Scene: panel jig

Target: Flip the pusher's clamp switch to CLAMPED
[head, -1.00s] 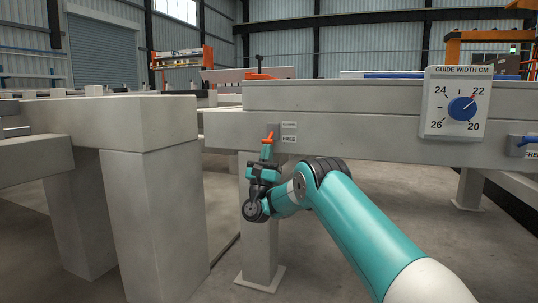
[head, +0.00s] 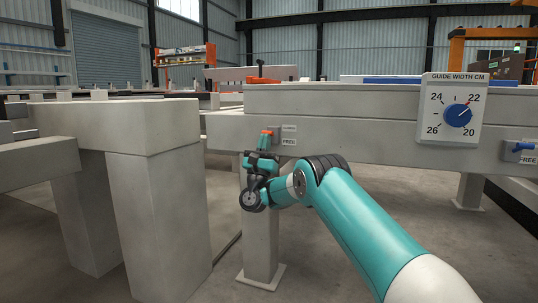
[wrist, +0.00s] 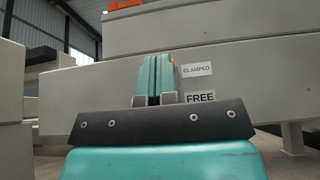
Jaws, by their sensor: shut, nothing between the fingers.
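The clamp switch is a small grey plate (head: 277,132) on the side of the long beam, with an orange lever (head: 266,132). Beside it are a CLAMPED label (wrist: 196,70) above and a FREE label (head: 289,142) below. The lever shows about level with the CLAMPED label, but my fingers hide most of it, so its exact tilt is unclear. My gripper (head: 265,141) is shut and empty, with its tips pointing up just under the lever. In the wrist view, my closed fingers (wrist: 158,80) cover the switch; a bit of orange shows at their right.
The beam (head: 350,133) carries a GUIDE WIDTH CM dial (head: 458,114) and, at far right, a blue-lever switch (head: 522,147) with its own FREE label. A large grey block frame (head: 125,125) stands to the left. A beam leg (head: 262,245) stands below my gripper.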

